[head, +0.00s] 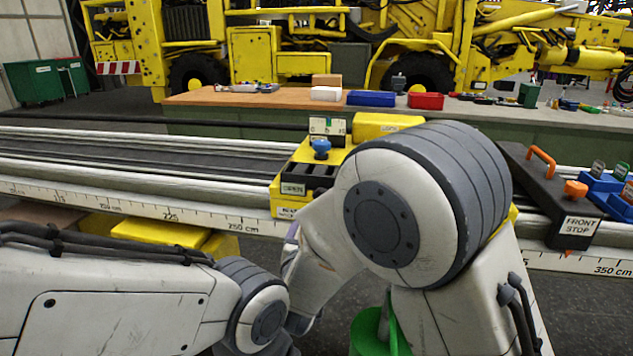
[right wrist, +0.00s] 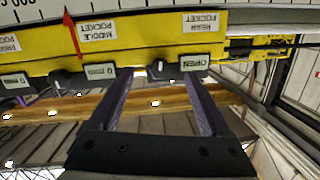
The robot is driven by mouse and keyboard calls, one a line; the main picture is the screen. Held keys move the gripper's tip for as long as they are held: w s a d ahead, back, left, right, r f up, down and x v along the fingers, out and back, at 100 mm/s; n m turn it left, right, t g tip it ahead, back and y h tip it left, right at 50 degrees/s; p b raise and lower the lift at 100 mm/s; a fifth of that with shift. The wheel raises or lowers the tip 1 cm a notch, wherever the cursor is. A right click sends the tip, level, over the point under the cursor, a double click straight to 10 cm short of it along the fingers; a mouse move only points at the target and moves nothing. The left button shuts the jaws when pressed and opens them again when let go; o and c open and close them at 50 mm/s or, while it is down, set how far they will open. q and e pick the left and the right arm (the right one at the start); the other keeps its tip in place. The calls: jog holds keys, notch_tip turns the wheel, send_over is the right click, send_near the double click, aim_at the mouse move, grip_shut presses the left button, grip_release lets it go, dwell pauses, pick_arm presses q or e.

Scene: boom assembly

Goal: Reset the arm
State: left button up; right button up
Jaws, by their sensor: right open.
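My right gripper is open and empty in the right wrist view (right wrist: 158,88), its two purple-grey fingers raised toward a yellow panel (right wrist: 145,58). The panel's labels appear upside down: "MIDDLE POCKET", another "POCKET" label and "OPEN" (right wrist: 196,63). A small dark lever (right wrist: 158,70) shows between the fingertips, beside the "OPEN" label; I cannot tell whether they touch. A red pointer (right wrist: 71,35) stands at the left. In the head view, a yellow carriage (head: 284,203) with a blue knob (head: 321,148) sits on the rail, partly hidden by my right arm. My left gripper is not visible.
The long rail (head: 120,200) carries a centimetre scale. A black "FRONT STOP" block (head: 550,190) with orange handles sits at the right, beside blue holders (head: 610,190). A green bin (head: 362,330) is below. A workbench (head: 235,98) with boxes and yellow machines stand behind.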

jog(key=s+d+f+n+g+y, duration=0.1)
jog(key=s+d+f+n+g, duration=0.1)
jog(key=s+d+f+g, duration=0.65)
jog(key=s+d+f+n+g+y, duration=0.1)
jog(key=s+d+f+g, duration=0.3)
jog(key=s+d, duration=0.7)
jog(key=s+a+r+n+g+y, duration=0.1)
jog(key=s+a+r+n+g, duration=0.1)
jog(key=s+a+r+n, duration=0.35)
jog(key=s+a+r+n+g, duration=0.2)
jog(key=s+a, duration=0.6)
jog(key=s, duration=0.1)
notch_tip(320, 180, up, 15)
jog(key=p, duration=1.5)
jog(key=shift+w+p, duration=0.3)
jog(key=shift+w, duration=0.05)
jog(key=shift+d+f, duration=0.1)
